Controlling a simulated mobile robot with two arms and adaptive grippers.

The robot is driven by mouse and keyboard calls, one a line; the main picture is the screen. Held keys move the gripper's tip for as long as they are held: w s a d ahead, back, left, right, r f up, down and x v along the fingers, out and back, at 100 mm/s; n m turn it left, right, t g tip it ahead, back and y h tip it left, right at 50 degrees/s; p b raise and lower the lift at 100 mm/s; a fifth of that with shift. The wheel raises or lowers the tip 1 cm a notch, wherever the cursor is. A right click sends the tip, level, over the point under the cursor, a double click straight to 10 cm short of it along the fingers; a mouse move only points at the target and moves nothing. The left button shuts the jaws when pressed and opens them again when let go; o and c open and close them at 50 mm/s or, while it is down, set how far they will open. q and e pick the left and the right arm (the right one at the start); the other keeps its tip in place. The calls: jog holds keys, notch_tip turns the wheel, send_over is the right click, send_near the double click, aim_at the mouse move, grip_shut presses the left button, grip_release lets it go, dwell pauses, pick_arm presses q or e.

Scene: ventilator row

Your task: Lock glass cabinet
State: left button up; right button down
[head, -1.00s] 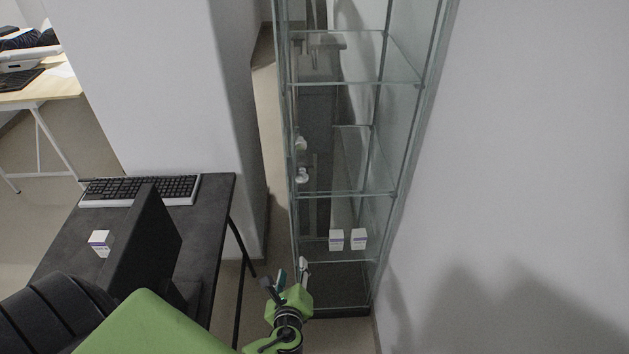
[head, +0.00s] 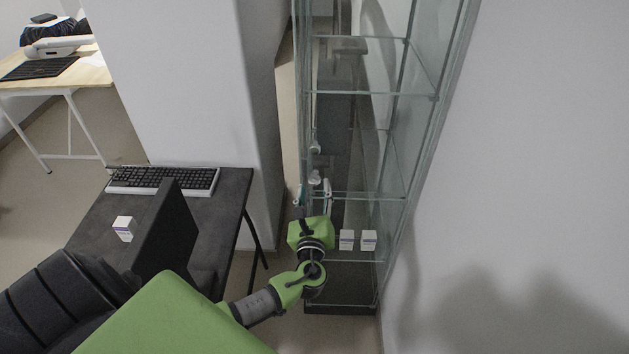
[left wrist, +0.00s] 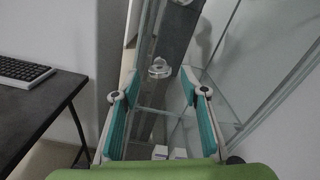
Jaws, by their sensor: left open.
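The tall glass cabinet (head: 370,195) stands against the wall, right of centre in the head view. Two small pale, clear fittings sit one above the other near its left front edge: an upper one (head: 315,146) and a lower one (head: 314,178). My left gripper (head: 313,196) is open and empty, just below the lower fitting in the head view. In the left wrist view, one round fitting (left wrist: 159,69) shows beyond and between the spread fingers (left wrist: 154,92), apart from them. I cannot tell whether the cabinet is locked. My right gripper is out of view.
Two small white boxes (head: 358,240) stand on a low cabinet shelf.

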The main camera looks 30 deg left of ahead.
aim_at(315, 178)
pick_arm(q)
jog(key=shift+x, duration=1.35)
jog(key=c, duration=1.1)
jog(key=shift+f, duration=0.1)
jog(key=shift+n+b, duration=6.7)
jog(key=shift+n, duration=0.3)
